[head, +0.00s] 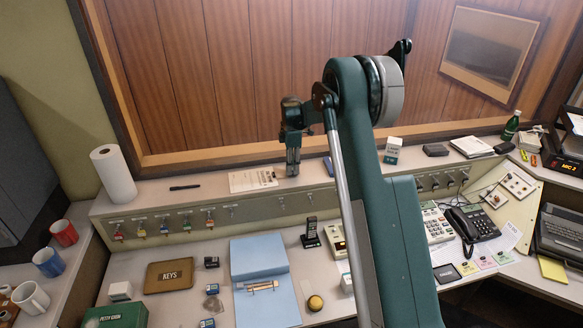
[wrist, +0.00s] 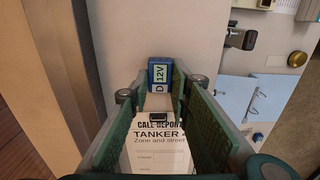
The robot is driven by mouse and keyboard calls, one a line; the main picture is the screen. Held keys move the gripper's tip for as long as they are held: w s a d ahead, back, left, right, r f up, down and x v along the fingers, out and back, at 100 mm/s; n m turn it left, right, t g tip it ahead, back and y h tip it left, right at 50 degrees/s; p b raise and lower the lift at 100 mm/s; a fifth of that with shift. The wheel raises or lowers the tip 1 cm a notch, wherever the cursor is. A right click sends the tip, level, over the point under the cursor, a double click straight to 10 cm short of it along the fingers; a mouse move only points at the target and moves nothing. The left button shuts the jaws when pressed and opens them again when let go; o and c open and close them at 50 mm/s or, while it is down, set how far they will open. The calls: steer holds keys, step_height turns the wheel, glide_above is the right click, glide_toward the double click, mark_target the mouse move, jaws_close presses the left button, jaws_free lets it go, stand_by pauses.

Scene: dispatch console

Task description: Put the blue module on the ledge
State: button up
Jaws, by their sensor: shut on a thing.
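My gripper (head: 292,172) is above the long ledge (head: 215,188) under the wood-panelled wall, by a sheet of paper. In the wrist view its green-padded fingers (wrist: 155,88) are closed on the blue module (wrist: 158,74), a small block with a pale face marked "12V" and "D". The module sits at the fingertips, over the pale ledge (wrist: 125,35). I cannot tell whether it touches the ledge. I cannot make the module out in the head view.
The call report sheet (head: 252,180) lies on the ledge; a pen (head: 185,187) and paper roll (head: 113,174) are to its left. A small blue item (head: 329,167) and white carton (head: 393,151) are to the right. Below, the desk holds a blue folder (head: 258,258) and handset (head: 310,233).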

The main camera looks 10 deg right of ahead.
steer(key=shift+f, duration=0.15)
steer(key=o, duration=0.9)
step_height(320, 180, up, 12)
steer(key=shift+r+b, duration=0.2)
steer(key=shift+b, duration=0.1)
stand_by(0.4)
stand_by(0.5)
